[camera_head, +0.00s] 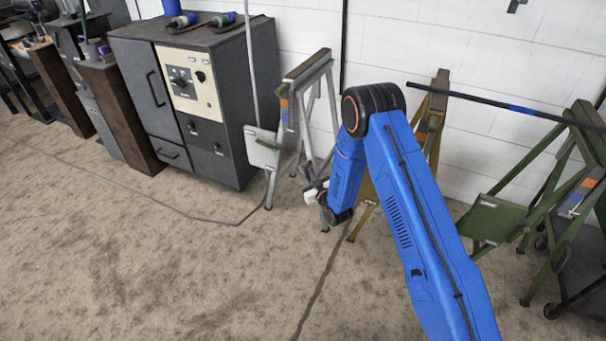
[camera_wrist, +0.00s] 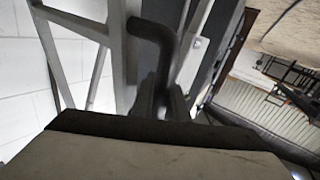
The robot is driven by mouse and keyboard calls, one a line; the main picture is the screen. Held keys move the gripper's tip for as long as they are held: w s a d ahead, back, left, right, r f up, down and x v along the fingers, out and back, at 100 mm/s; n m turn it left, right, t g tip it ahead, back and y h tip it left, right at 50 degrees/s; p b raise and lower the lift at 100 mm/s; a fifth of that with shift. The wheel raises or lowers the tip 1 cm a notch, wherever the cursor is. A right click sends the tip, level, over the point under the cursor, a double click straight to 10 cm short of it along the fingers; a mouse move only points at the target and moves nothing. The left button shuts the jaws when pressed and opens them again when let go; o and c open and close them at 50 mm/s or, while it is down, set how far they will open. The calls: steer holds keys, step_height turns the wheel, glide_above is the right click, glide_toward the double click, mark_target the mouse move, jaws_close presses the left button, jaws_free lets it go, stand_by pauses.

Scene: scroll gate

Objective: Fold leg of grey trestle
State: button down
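The grey trestle (camera_head: 307,67) stands upright against the white wall, right of the dark cabinet. Its legs are spread and a pale plate hangs at its left side. My gripper (camera_head: 314,190) is low at the trestle's right side, partly hidden by my blue arm. In the wrist view, my gripper's dark fingers (camera_wrist: 164,101) are close to the end of a dark bent handle (camera_wrist: 152,32) beside the grey trestle's pale bars (camera_wrist: 117,50). Blur and shadow hide whether the fingers are closed on the handle.
The dark cabinet (camera_head: 225,105) stands close on the left. A yellow-brown trestle (camera_head: 438,90) is partly behind my arm. A green trestle (camera_head: 545,205) and a dark horizontal bar (camera_head: 480,99) are to the right. The floor in front is clear apart from a thin cable.

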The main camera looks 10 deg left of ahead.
steer(key=w+a+m+t+y, duration=0.1)
steer(key=w+a, duration=0.1)
steer(key=a, duration=0.5)
steer(key=shift+w+m+t, duration=0.3)
steer(key=shift+t, duration=0.1)
steer(key=c, duration=2)
jaws_free()
steer(key=v, duration=1.7)
steer(key=shift+s, duration=0.2)
steer(key=shift+d+f, duration=0.1)
steer(key=shift+c, duration=0.6)
